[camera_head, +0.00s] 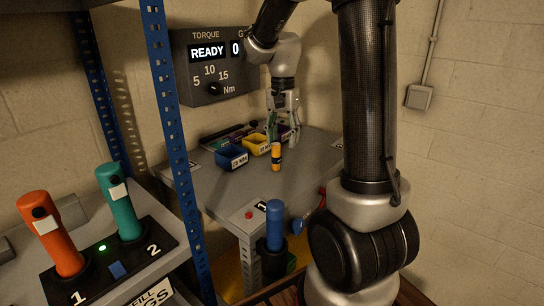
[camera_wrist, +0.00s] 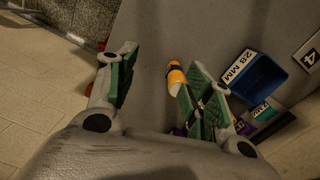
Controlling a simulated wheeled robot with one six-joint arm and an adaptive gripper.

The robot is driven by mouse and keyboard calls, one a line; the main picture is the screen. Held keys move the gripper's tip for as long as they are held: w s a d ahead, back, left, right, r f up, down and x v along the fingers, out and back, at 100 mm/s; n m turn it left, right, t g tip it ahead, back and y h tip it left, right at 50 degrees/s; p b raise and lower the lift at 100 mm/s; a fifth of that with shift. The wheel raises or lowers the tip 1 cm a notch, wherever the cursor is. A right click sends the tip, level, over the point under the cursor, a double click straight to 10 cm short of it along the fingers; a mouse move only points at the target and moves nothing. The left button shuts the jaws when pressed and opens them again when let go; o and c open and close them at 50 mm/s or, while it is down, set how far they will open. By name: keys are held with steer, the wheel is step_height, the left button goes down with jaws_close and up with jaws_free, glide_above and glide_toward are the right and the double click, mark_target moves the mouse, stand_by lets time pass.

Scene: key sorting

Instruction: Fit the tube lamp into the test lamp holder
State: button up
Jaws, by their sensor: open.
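An orange-yellow tube with a dark band (camera_head: 276,156) stands on the grey bench; it seems to be the tube lamp. It also shows in the wrist view (camera_wrist: 176,76), just beyond the right finger, with a pale end facing the camera. My gripper (camera_head: 283,132) is over the bench behind the tube, fingers pointing down. In the wrist view my gripper (camera_wrist: 155,68) is open, its green-padded fingers apart with bare bench between them. The tube is not between the pads. I cannot make out which fixture is the test lamp holder.
A blue bin marked 28 MM (camera_head: 231,157) and a yellow bin (camera_head: 256,145) stand beside the tube. A blue cylinder (camera_head: 275,224) stands in a dark holder in front. Orange (camera_head: 51,235) and teal (camera_head: 120,202) handles stand at left. A blue post (camera_head: 174,130) rises between the benches.

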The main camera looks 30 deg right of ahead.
mark_target(276, 144)
steer(key=w+m, duration=0.2)
steer(key=w+r+m, duration=0.1)
steer(key=w+m, duration=0.1)
steer(key=m, duration=0.1)
steer(key=shift+w+d+r+t, duration=0.1)
steer(key=shift+w+d+t, duration=0.05)
steer(key=shift+w+t, duration=0.15)
steer(key=shift+w+r+m, duration=0.2)
steer(key=shift+r+m, duration=0.1)
steer(key=shift+m, duration=0.8)
steer(key=shift+f+m, duration=0.1)
steer(key=shift+m, duration=0.9)
steer(key=f, duration=0.7)
steer(key=shift+s+d+f, duration=0.1)
steer(key=shift+s+f, duration=0.25)
jaws_close()
steer(key=shift+r, duration=0.1)
